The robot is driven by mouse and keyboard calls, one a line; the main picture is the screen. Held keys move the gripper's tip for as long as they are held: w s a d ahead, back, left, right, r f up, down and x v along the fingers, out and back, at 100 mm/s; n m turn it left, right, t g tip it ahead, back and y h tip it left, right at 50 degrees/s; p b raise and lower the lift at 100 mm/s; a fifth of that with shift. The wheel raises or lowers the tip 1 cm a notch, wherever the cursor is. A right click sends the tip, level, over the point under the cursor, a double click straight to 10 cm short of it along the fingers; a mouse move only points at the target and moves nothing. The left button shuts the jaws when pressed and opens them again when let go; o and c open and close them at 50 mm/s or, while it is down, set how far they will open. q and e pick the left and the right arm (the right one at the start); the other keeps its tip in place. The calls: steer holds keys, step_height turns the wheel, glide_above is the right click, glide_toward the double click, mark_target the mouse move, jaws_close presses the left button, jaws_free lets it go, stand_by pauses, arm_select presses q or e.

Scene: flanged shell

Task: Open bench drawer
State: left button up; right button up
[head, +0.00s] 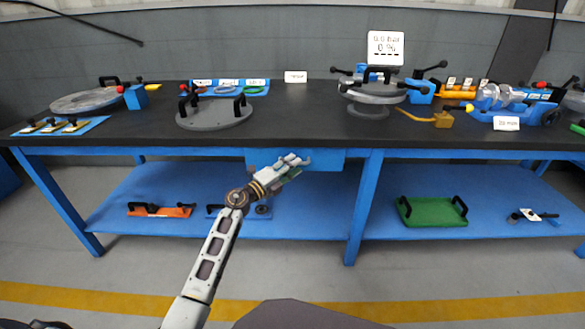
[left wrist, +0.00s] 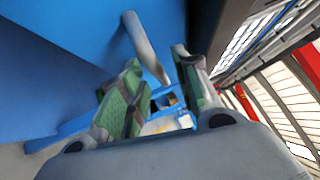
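The bench drawer (head: 325,160) is a blue box front under the black worktop, left of the middle leg; it looks closed. My left gripper (head: 295,165) is in front of it and hides part of it. In the left wrist view, a grey bar handle (left wrist: 144,46) stands out from a blue panel (left wrist: 85,35). The two green-padded fingers of my left gripper (left wrist: 158,85) are apart, with the lower end of the bar in the gap between them. I cannot tell whether either finger touches the bar. My right gripper is out of view.
The black worktop (head: 300,120) carries round flanged lids, a gauge sign (head: 386,48) and several blue fixtures. The blue lower shelf (head: 310,215) holds an orange tool (head: 160,211) and a green tray (head: 432,212). Blue legs frame the bench; the floor in front is clear.

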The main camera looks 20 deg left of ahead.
arm_select(q)
steer(key=shift+w+d, duration=0.15)
steer(key=shift+w, duration=0.05)
jaws_close()
stand_by(0.4)
